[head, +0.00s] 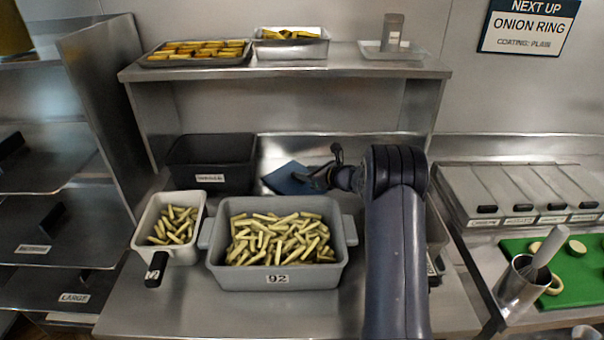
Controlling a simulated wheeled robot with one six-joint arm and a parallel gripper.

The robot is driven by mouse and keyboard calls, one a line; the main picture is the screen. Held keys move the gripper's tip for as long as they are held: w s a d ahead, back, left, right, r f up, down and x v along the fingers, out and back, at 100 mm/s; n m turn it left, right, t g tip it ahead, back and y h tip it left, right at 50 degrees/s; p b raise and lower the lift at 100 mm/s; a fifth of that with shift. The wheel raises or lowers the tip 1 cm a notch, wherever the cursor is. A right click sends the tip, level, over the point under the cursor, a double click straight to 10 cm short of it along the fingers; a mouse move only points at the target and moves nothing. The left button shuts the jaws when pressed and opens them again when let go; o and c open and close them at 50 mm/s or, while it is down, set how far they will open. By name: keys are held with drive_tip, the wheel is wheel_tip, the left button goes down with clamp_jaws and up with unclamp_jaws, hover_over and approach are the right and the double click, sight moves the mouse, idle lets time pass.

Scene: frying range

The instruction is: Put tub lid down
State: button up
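A flat dark blue panel, which looks like the tub lid (290,178), shows behind the grey tub, on the back part of the steel counter or just above it; I cannot tell which. My gripper (312,177) is at the panel's right edge and overlaps it in the view. The fingers are small and dark, so I cannot see whether they grip it. The grey tub (278,276), marked 92, stands uncovered on the counter, full of cut green-yellow sticks. My arm hides the counter to the right of the tub.
A black bin (210,165) stands left of the panel. A white tub of sticks (167,247) with a black handle is left of the grey tub. A shelf (340,72) with trays overhangs the back. Lidded bins (530,190) and a green board (575,270) are right.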

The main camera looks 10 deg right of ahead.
drive_tip(key=b+v, duration=0.1)
drive_tip(key=v, duration=0.7)
drive_tip(key=shift+s, duration=0.3)
drive_tip(key=shift+d, duration=0.15)
